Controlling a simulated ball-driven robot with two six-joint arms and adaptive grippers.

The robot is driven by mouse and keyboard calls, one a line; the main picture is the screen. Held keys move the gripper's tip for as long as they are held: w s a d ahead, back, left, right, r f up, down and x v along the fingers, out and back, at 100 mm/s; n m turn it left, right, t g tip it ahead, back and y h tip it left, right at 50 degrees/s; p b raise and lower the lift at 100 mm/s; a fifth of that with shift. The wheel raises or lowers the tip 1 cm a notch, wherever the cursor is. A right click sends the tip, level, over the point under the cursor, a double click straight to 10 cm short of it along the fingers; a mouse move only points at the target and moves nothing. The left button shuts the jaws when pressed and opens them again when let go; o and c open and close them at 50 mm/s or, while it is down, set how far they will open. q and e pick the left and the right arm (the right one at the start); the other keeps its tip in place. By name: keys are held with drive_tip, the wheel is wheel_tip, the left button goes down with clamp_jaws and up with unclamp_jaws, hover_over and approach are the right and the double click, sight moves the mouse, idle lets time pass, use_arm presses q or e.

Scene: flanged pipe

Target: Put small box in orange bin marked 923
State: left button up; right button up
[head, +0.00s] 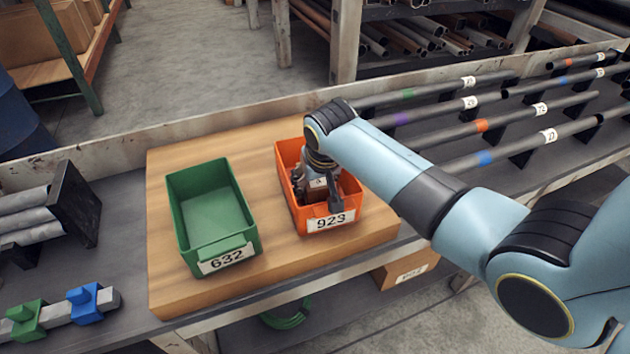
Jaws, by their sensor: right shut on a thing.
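The orange bin (288,158) marked 923 sits on the right part of a wooden board on the bench. My right gripper (325,205) points down into the orange bin, with its arm coming in from the right. It is shut on a small brown box (319,184), which shows only in part between the fingers, inside the bin's outline. The gripper hides much of the bin's inside. I cannot tell whether the box touches the bin floor. My left gripper is not in view.
An empty green bin (212,212) marked 632 stands left of the orange bin on the wooden board (165,290). Racked pipes (450,131) with coloured bands lie at the right. Blue (85,303) and green (26,320) clamps are at the lower left.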

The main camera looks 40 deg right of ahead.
drive_tip(key=shift+f, duration=0.1)
drive_tip(key=o, duration=1.1)
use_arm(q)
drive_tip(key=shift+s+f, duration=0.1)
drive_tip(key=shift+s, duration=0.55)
use_arm(e)
drive_tip(key=shift+o, duration=0.4)
drive_tip(key=shift+s+r, duration=0.15)
drive_tip(key=shift+r, duration=0.25)
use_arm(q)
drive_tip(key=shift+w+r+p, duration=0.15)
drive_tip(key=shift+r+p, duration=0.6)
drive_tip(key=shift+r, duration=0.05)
use_arm(e)
drive_tip(key=v, duration=1.1)
drive_tip(key=shift+r, duration=0.2)
drive_tip(key=shift+s+a, duration=0.1)
drive_tip(key=shift+s, duration=0.1)
